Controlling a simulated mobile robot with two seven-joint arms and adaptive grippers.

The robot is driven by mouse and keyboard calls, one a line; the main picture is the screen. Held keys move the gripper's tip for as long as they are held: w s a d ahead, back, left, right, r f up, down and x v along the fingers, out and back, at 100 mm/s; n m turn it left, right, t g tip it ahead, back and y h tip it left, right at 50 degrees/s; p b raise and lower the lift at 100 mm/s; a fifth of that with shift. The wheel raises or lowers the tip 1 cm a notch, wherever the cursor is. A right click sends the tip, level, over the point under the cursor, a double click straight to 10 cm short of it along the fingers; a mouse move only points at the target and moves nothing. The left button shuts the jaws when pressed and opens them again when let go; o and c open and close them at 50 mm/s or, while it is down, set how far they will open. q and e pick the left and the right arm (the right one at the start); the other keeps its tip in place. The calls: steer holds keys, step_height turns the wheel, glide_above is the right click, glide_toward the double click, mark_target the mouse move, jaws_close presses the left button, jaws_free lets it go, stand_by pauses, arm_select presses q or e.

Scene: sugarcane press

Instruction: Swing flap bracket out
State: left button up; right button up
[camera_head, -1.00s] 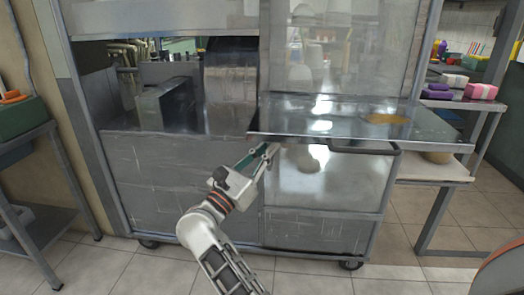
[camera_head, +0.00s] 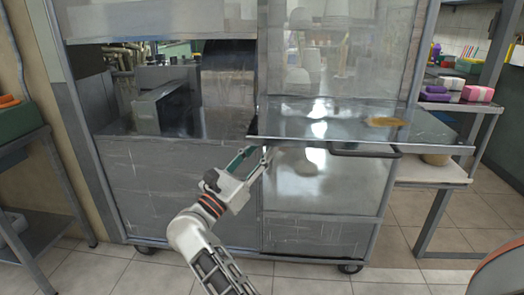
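The flap (camera_head: 345,128) is a shiny metal shelf standing out level from the front of the steel cabinet, right of centre. A dark bar-shaped handle (camera_head: 365,153) runs under its front edge. I cannot clearly make out the bracket; the area under the flap is partly shaded. My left gripper (camera_head: 254,152) is just below the flap's left front corner, in front of the cabinet's middle post. Its two fingers, one with a green pad, point up and are spread apart. I see nothing held between them, and cannot tell whether a finger touches the flap. My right gripper is out of view.
The cabinet's open bay (camera_head: 180,100) on the left holds metal machine parts. A side table (camera_head: 432,172) stands at right, with sponges behind it. A dark shelf unit (camera_head: 45,235) stands at left. Tiled floor lies free in front.

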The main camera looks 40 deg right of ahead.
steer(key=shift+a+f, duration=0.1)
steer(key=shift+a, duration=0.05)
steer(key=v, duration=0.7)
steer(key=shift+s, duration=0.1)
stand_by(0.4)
